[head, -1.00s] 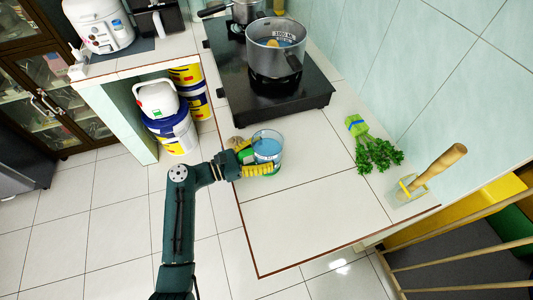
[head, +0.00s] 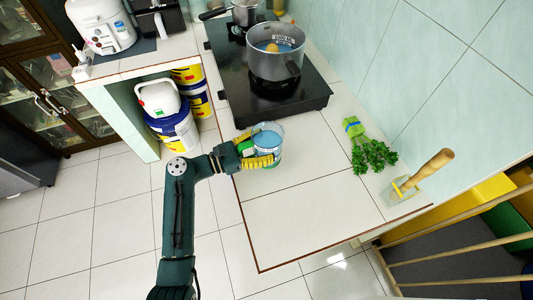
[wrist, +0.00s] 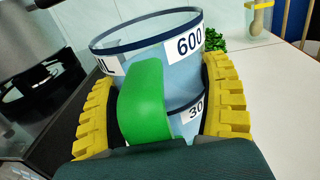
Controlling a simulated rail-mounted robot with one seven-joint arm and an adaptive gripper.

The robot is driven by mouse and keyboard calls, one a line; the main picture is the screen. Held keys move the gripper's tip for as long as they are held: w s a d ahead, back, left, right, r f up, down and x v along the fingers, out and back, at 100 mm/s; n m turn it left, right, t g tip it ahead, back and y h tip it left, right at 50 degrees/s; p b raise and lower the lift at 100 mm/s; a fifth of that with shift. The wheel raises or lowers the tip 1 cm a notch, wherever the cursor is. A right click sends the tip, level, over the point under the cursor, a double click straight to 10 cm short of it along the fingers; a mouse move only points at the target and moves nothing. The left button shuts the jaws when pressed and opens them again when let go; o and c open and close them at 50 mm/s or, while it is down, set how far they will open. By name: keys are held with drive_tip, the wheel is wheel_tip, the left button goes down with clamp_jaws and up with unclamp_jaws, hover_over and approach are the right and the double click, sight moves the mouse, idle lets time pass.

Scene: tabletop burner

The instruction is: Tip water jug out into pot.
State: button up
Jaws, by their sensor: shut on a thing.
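The water jug (head: 268,142) is a clear vessel with blue water, near the counter's left edge, in front of the stove. In the wrist view the jug (wrist: 184,75) is upright, with a dark rim, printed number labels and a green handle (wrist: 142,100). My gripper (head: 262,160) is shut on the jug, its yellow ridged fingers on either side of it, also in the wrist view (wrist: 160,110). The pot (head: 275,57) is grey and stands on the black stove, behind the jug. It holds blue liquid and a round orange-tan item. Whether the jug touches the counter is unclear.
A bunch of green herbs (head: 372,153) lies on the right of the counter. A glass holder with a wooden-handled tool (head: 405,187) stands in the right corner. A smaller pot (head: 245,12) is on the far stove. The front counter is clear.

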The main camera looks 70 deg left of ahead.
drive_tip(key=o, duration=0.6)
drive_tip(key=shift+r, duration=0.15)
drive_tip(key=c, duration=0.6)
